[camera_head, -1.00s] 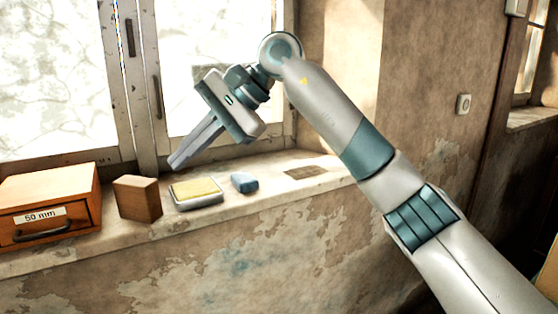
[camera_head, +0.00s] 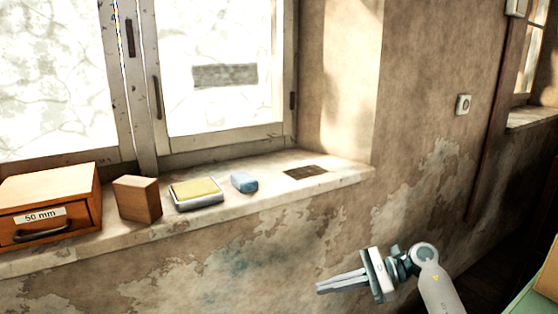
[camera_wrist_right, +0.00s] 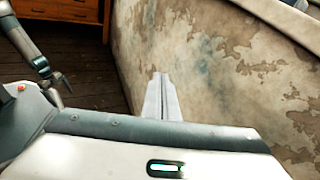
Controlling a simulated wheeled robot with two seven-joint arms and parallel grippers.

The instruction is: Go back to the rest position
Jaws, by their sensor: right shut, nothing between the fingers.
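My right gripper (camera_head: 319,287) is low in front of the peeling wall, below the window sill and well clear of it. Its fingers are closed together and empty, and they point left in the head view. In the right wrist view its shut fingers (camera_wrist_right: 161,78) point away from the camera, with the wall to their right. My left gripper is not in the head view. A dark jointed arm part at the left of the right wrist view seems to be my left arm; its finger state is unclear.
The sill (camera_head: 330,181) holds an orange drawer box (camera_head: 60,195), a wooden block (camera_head: 138,200), a yellow pad in a metal tray (camera_head: 196,193), a blue block (camera_head: 244,183) and a flat brown patch (camera_head: 305,172). A grey patch (camera_head: 225,75) shows on the window pane.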

